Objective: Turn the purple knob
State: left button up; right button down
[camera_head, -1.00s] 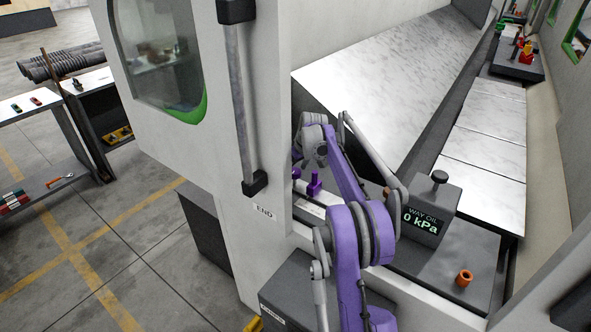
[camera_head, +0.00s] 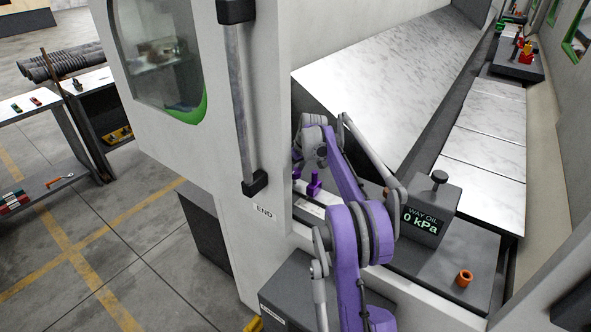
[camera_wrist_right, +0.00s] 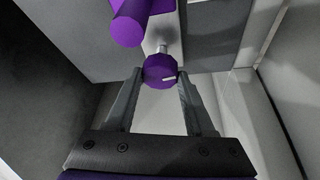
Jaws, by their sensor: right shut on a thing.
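The purple knob (camera_wrist_right: 160,69) is round with a white mark on its face and sits on a short metal stem. In the right wrist view it is between the two fingertips of my right gripper (camera_wrist_right: 160,74), which is shut on it. A second purple piece, a thick cylinder (camera_wrist_right: 130,24), stands just beyond it. In the head view, purple parts (camera_head: 314,185) show beside the door frame; I cannot tell which of them is the knob. The right fingertips are hidden there behind the frame and the wrist. My left gripper is not in view.
A white door frame labelled END (camera_head: 264,212) stands close to the left of my right arm. To the right are a grey "WAY OIL" gauge box (camera_head: 430,215) reading 0 kPa and an orange ring-shaped piece (camera_head: 464,278). Open floor lies at the left.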

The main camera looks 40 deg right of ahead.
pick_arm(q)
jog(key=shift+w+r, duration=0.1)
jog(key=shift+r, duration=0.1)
pick_arm(e)
jog(key=n+y+p, duration=0.1)
jog(key=n, duration=0.2)
jog(key=shift+d+r, duration=0.1)
jog(key=n+y, duration=0.1)
jog(key=n, duration=0.2)
jog(key=shift+d+p, duration=0.1)
jog(key=shift+p, duration=0.25)
jog(key=n+g+y, duration=0.1)
jog(key=n, duration=0.1)
jog(key=shift+n, duration=0.3)
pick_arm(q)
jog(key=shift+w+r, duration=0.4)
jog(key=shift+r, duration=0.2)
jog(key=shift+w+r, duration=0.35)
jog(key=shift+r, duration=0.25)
pick_arm(e)
jog(key=shift+n+g+y, duration=0.5)
jog(key=shift+n+g, duration=0.1)
jog(key=shift+n, duration=1.2)
jog(key=shift+c, duration=1.3)
grip_release()
